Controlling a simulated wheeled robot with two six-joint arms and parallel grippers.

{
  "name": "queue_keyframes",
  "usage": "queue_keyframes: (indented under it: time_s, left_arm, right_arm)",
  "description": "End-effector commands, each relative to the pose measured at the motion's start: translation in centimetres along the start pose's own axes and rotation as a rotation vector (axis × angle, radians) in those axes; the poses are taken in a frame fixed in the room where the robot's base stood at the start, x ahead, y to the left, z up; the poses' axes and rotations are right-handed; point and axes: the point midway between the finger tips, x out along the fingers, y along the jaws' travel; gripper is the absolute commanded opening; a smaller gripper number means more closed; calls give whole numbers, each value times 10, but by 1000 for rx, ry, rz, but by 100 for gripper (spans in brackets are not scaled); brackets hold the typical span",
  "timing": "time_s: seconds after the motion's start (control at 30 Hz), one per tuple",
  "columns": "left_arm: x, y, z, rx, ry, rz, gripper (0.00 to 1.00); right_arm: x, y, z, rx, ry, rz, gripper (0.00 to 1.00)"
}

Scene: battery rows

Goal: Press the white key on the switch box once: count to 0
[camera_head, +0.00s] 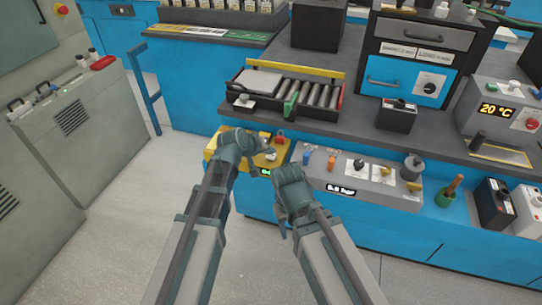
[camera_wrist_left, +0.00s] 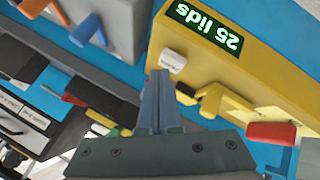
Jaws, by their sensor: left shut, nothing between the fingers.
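The yellow switch box (camera_head: 211,148) sits on the front ledge of the blue bench, partly hidden behind my left arm. In the left wrist view, the yellow box (camera_wrist_left: 262,62) carries a green display (camera_wrist_left: 208,28) reading "25 lids". The white key (camera_wrist_left: 172,61) is on its face beside the display. My left gripper (camera_head: 268,155) is shut and empty at the box. In the wrist view its fingertips (camera_wrist_left: 158,76) are just short of the white key; I cannot tell whether they touch. My right gripper (camera_head: 292,178) is just right of the box, its fingers unclear.
A yellow lever (camera_wrist_left: 214,100) and a red knob (camera_wrist_left: 270,132) are beside the key. A grey control box (camera_head: 372,182) with several levers stands to the right. A roller tray (camera_head: 318,108) is on the bench above. Grey floor is clear at left.

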Motion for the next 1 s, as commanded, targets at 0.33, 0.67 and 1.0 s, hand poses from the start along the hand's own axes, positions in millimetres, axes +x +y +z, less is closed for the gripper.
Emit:
queue_keyframes:
  time_s: [0.33,0.67,1.0]
  left_arm:
    - [2,-2,2,0,0,0,0]
    - [5,-3,4,0,0,0,0]
    - [6,-4,4,0,0,0,0]
  right_arm:
    - [3,0,0,0,0,0,50]
    - [7,-1,0,0,0,0,50]
    - [8,-1,0,0,0,0,50]
